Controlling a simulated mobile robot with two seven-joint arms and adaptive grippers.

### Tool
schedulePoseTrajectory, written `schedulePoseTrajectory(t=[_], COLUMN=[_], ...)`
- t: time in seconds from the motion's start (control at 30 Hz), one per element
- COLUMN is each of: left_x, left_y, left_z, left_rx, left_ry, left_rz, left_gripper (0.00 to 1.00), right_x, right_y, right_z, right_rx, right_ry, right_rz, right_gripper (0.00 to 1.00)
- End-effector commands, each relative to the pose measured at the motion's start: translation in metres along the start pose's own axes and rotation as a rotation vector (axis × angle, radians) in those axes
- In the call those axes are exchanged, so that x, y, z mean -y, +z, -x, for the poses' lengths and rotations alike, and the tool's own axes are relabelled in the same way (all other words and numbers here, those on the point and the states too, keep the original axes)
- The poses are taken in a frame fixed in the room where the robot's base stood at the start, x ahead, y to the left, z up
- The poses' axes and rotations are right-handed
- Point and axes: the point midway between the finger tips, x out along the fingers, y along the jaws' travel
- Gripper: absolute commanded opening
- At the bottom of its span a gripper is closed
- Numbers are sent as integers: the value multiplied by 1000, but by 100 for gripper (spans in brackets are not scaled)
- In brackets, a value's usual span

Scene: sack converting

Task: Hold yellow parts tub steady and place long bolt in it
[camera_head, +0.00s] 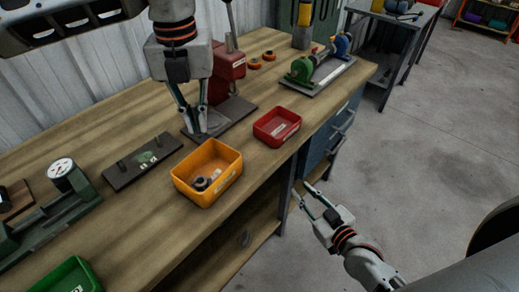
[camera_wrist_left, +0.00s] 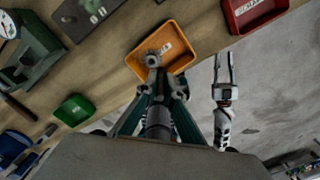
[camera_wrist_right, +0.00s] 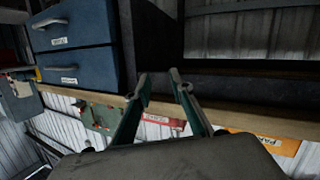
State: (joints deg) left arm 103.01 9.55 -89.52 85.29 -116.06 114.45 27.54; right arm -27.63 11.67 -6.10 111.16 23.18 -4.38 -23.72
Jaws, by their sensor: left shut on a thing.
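The yellow parts tub (camera_head: 229,183) stands on the wooden bench near its front edge, with a few dark and grey ring-like pieces inside; it also shows in the left wrist view (camera_wrist_left: 183,62). My left gripper (camera_head: 203,128) is above the bench, behind the tub in the head view. In the left wrist view its fingers are shut on a grey rod-like thing (camera_wrist_left: 158,118), apparently the long bolt; its far end is hard to separate from the pieces in the tub. My right gripper (camera_head: 300,195) is open and empty, off the bench's front edge, right of the tub and not touching it.
A red tub (camera_head: 277,127) stands right of the yellow one, and a green tub (camera_head: 70,278) at front left. A dark plate (camera_head: 142,161), a green dial gauge stand (camera_head: 50,205) and a green fixture (camera_head: 315,70) also stand on the bench. Blue drawers (camera_wrist_right: 75,45) are below it.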

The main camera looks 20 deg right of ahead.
Motion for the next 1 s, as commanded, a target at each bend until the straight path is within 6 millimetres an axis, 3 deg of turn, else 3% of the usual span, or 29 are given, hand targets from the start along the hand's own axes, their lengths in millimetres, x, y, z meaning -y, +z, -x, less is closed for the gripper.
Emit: schedulePoseTrajectory(t=[0.03, 0.2, 0.3, 0.37, 0.5, 0.67, 0.8, 0.9, 1.0], left_x=[0, 0, 0, 0, 0, 0, 0, 0, 0], left_y=[0, 0, 0, 0, 0, 0, 0, 0, 0], left_z=[0, 0, 0, 0, 0, 0, 0, 0, 0], left_rx=[0, 0, 1, 1, 1, 0, 0, 0, 0], left_ry=[0, 0, 0, 0, 0, 0, 0, 0, 0], left_rz=[0, 0, 0, 0, 0, 0, 0, 0, 0], left_gripper=[0, 0, 0, 0, 0, 0, 0, 0, 0], right_x=[-19, -76, -96, -98, -62, 12, 70, 93, 101], right_y=[-20, -91, -140, -173, -239, -282, -287, -277, -264], right_z=[-9, -31, -41, -48, -57, -52, -33, -18, -4], right_rx=[-56, -228, -320, -368, -456, -547, -628, -678, -712], right_ry=[28, 120, 153, 152, 84, -39, -128, -167, -187], right_rz=[10, 79, 179, 280, 621, 1153, 1712, 2096, 2434], right_gripper=[22, 22, 22, 22, 22, 22, 22, 22, 22])
